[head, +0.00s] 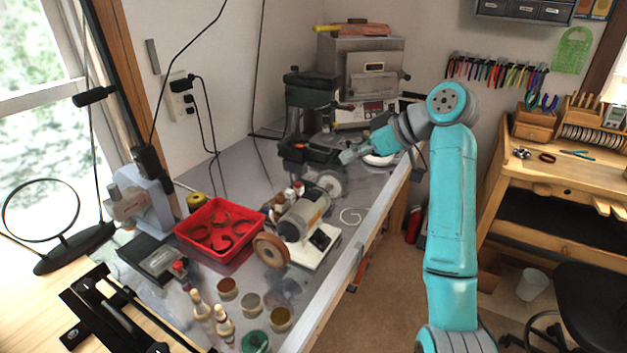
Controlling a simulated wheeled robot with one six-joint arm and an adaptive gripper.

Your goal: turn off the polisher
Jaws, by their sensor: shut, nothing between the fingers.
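The polisher (303,214) stands on the grey metal bench, with a brown wheel (271,250) at its near end and a pale wheel (329,185) at its far end. Its white base carries a dark switch panel (320,239) on the right side. The switch's position is too small to tell. My gripper (346,156) is shut and empty. In the picture it appears behind and above the polisher's far wheel, apart from it, beside the dark drill press.
A red tray (219,231) with belts sits left of the polisher. A drill press (309,103) and a kiln (366,78) stand at the back. Several small jars and bottles (223,321) crowd the near end. A strip along the bench's right edge is mostly clear.

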